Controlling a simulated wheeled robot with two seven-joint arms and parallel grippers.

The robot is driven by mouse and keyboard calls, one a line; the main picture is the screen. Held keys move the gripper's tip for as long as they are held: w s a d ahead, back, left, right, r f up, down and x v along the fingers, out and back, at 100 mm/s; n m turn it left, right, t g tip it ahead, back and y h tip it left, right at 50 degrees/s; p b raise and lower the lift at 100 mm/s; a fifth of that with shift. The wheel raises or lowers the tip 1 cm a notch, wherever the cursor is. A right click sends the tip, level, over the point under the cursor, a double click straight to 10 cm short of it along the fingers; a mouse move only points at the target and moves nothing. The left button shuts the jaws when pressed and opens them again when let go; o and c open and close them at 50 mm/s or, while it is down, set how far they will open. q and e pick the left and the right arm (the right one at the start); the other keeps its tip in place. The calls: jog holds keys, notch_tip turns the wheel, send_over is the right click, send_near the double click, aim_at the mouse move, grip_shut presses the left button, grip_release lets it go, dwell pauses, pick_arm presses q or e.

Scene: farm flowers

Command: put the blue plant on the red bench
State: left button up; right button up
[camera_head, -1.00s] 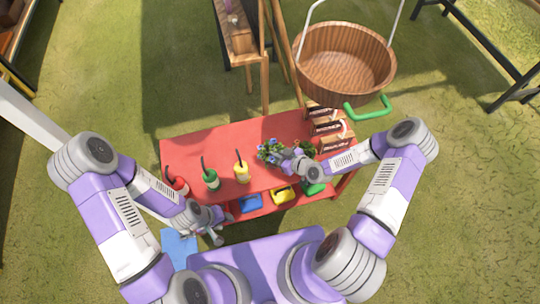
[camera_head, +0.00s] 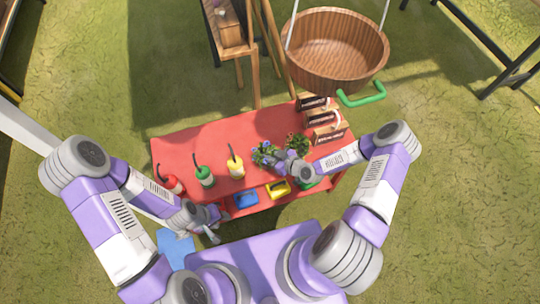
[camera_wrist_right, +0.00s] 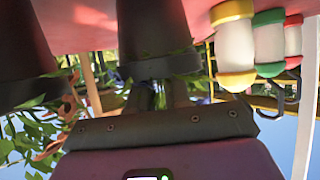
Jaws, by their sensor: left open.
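The blue-flowered plant (camera_head: 263,154) is at the right half of the red bench (camera_head: 205,140) in the head view. My right gripper (camera_head: 281,158) is at its right side, among or against its foliage. In the right wrist view a dark pot (camera_wrist_right: 155,30) is straight ahead, and the fingers (camera_wrist_right: 165,92) overlap its rim. Blue flowers show behind; whether the fingers pinch the plant is unclear. My left gripper (camera_head: 215,225) is open and empty at the bench's front left.
A red-flowered plant (camera_head: 298,144) stands close to the right of the blue one. Red, green and yellow bottles (camera_head: 236,168) stand to its left. Small boxes (camera_head: 325,118) are at the back right. Blue and yellow trays (camera_head: 277,188) lie lower at the front. A wooden basket (camera_head: 335,50) hangs behind.

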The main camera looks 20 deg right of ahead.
jog(key=shift+o, duration=1.1)
jog(key=shift+r, duration=0.15)
jog(key=p+v, duration=0.2)
jog(key=v, duration=1)
jog(key=shift+s, duration=0.15)
